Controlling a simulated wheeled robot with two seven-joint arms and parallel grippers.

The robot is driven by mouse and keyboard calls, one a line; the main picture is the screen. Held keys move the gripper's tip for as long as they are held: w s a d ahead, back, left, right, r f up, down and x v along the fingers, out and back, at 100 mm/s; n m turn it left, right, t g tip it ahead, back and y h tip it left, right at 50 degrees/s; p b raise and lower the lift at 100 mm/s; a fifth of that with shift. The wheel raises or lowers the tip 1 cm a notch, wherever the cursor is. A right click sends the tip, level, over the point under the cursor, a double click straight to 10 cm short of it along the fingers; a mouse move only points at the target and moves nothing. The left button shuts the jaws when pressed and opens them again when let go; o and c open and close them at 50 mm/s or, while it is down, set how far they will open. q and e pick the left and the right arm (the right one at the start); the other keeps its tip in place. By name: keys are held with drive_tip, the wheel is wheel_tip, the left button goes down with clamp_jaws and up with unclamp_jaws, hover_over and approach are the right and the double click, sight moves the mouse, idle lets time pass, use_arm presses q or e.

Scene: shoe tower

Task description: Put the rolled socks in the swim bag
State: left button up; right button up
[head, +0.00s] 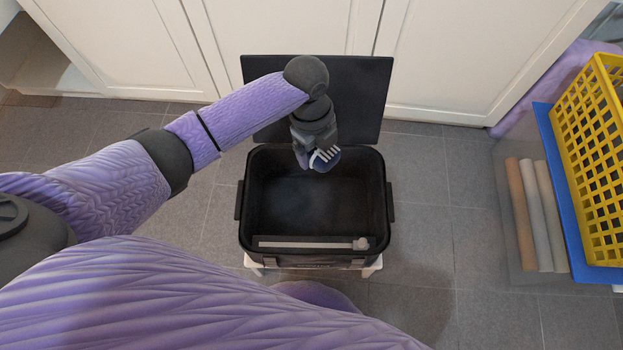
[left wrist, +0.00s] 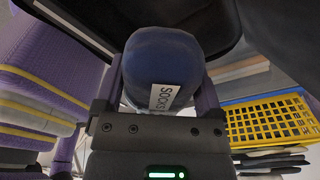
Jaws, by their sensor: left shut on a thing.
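My left gripper (head: 322,158) is shut on the rolled socks (head: 327,165), a dark blue bundle with a white label. In the left wrist view the socks (left wrist: 165,60) sit between the two fingers, and the label reads "SOCKS". The swim bag (head: 310,208) is a black open box with its lid raised at the back. The gripper holds the socks over the far part of the bag's opening. A pale bar lies inside along the near wall. My right gripper is not in view.
The bag stands on a low white stool (head: 370,268). At the right are a yellow basket (head: 600,150), a blue board (head: 562,170) and several rolled tubes (head: 535,215). White cabinets (head: 290,50) stand behind the raised lid. The grey floor left and right of the bag is clear.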

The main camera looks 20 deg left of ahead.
use_arm(q)
drive_tip(key=shift+s+f+m, duration=0.15)
drive_tip(key=shift+f+m, duration=0.15)
drive_tip(key=shift+f, duration=0.2)
drive_tip(key=shift+s+f+m, duration=0.15)
drive_tip(key=shift+f+m, duration=0.15)
drive_tip(key=shift+f, duration=0.2)
wheel_tip(320, 180, down, 6)
drive_tip(key=b, duration=0.5)
drive_tip(key=shift+r, duration=0.25)
drive_tip(key=o, duration=1)
drive_tip(key=shift+c, duration=0.2)
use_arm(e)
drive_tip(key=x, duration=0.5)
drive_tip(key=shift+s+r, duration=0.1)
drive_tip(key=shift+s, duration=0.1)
use_arm(q)
drive_tip(key=shift+r, duration=0.1)
